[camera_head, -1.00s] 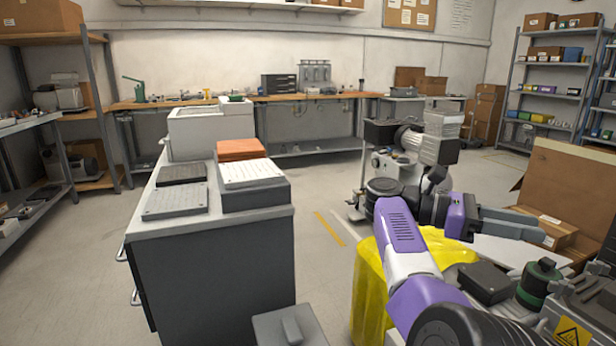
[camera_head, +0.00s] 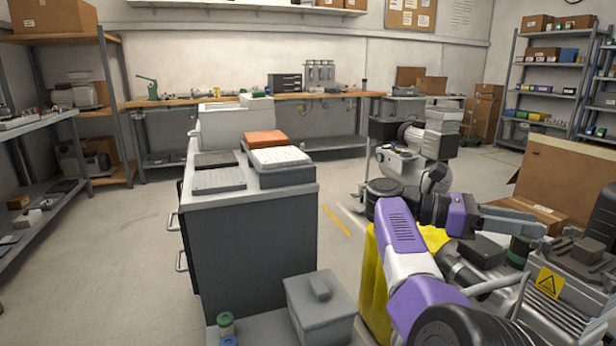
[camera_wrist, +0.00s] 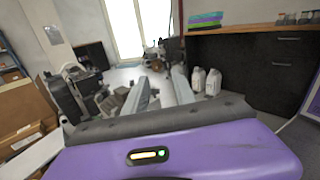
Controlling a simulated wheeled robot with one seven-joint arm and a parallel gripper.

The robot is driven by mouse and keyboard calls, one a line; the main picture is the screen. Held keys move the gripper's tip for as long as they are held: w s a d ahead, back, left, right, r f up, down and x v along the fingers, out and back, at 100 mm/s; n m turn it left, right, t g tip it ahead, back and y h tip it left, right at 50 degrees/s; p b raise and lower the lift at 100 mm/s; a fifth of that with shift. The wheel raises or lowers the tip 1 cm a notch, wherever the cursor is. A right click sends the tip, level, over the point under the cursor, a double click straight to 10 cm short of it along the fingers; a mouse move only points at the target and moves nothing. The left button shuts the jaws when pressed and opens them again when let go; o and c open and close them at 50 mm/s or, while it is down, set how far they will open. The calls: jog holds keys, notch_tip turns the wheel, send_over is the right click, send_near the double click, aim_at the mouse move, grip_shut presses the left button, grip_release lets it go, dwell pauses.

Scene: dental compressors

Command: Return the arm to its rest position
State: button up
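My arm shows at the lower right of the head view, folded with a purple and white link raised. My gripper (camera_head: 540,226) points to the right, over the machine parts there. In the wrist view its two grey fingers (camera_wrist: 162,84) stand apart with bare floor showing between them. It is open and holds nothing.
A grey drawer cabinet (camera_head: 250,240) stands left of the arm, with a lidded grey box (camera_head: 320,305) in front. A yellow cloth (camera_head: 376,285), a unit with a warning label (camera_head: 575,285) and a large cardboard box (camera_head: 570,180) are near the arm. A compressor on a stand (camera_head: 410,150) is beyond. Floor at left is clear.

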jog(key=w+d+r+n+t+h, duration=0.4)
jog(key=r+n+t+h, duration=0.25)
jog(key=n, duration=0.25)
jog(key=s+a+f+m+t+y+b, duration=0.2)
jog(key=s+a+f+m+t+y, duration=0.35)
jog(key=f+m+t, duration=0.35)
jog(key=s+a+f+m+t+y+b, duration=0.1)
jog(key=s+a+f+m+t+y, duration=0.3)
jog(key=s+f+m+t+y, duration=0.45)
jog(key=s+a+f+m+t+y+b, duration=0.25)
jog(key=a+f+m+t+y, duration=0.25)
jog(key=f+m+t, duration=0.6)
jog(key=s+a+f+n+g+y+b, duration=0.15)
jog(key=s+f+g, duration=0.3)
jog(key=s, duration=0.65)
jog(key=s+a+f+n+g+y+b, duration=0.1)
jog(key=s+a+f+n+g+b, duration=0.25)
jog(key=s, duration=0.75)
jog(key=s+a+f+n+g+y, duration=0.15)
jog(key=s+f+g, duration=0.4)
jog(key=s, duration=0.55)
notch_tip(320, 180, up, 38)
jog(key=m+p, duration=0.1)
jog(key=p, duration=3.7)
jog(key=shift+a+f+t+p, duration=0.15)
jog(key=shift+t+p, duration=0.2)
jog(key=shift+p, duration=0.05)
